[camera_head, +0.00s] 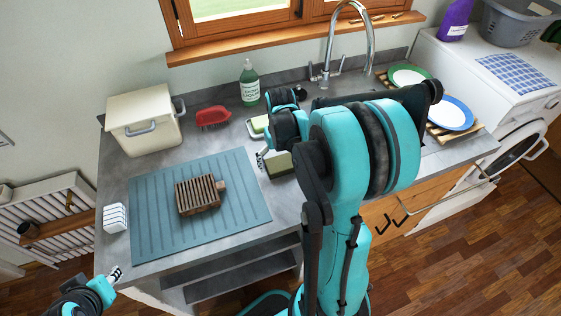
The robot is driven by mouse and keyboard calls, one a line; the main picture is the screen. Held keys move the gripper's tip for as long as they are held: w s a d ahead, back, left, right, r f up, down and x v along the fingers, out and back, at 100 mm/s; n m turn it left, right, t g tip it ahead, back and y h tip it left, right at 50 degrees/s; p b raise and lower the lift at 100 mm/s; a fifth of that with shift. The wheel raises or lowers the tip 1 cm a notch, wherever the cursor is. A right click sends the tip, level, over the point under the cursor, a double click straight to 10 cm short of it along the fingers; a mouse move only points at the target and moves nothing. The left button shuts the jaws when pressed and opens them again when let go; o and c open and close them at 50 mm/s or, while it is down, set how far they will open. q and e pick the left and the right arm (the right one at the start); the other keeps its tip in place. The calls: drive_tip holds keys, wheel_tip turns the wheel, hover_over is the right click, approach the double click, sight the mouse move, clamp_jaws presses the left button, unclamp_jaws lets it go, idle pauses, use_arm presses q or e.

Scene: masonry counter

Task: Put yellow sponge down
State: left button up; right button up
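My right gripper (263,157) reaches down over the counter, its arm covering much of the middle of the view. One striped fingertip shows at the left edge of an olive-yellow block with a dark side (280,164), which may be the yellow sponge. The other finger is hidden, so I cannot tell whether the block is held or only beside the fingertip. A small white dish with a green and yellowish piece (257,126) sits behind the gripper, partly covered by it. My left gripper (116,273) is at the lower left, off the counter's front edge; its opening is unclear.
A ribbed blue-grey mat (150,235) carries a brown slatted block (198,194). A red brush (213,117), green soap bottle (249,83) and cream bin (144,122) stand behind. A white item (115,218) lies left. Plates (450,113) rest on racks at right.

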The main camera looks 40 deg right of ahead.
sight(280, 163)
drive_tip(key=shift+r, duration=0.1)
drive_tip(key=shift+r, duration=0.3)
wheel_tip(280, 163, up, 12)
drive_tip(key=f+p, duration=0.1)
drive_tip(key=p, duration=0.3)
drive_tip(key=s+a+r+n+t, duration=0.1)
drive_tip(key=s+a+t, duration=0.2)
drive_tip(key=a, duration=0.6)
drive_tip(key=s+a+r+n+t, duration=0.1)
drive_tip(key=s+a+t, duration=0.3)
drive_tip(key=a, duration=0.5)
drive_tip(key=shift+s+a+r+n, duration=0.15)
drive_tip(key=shift+s+n, duration=0.15)
drive_tip(key=shift+n, duration=0.5)
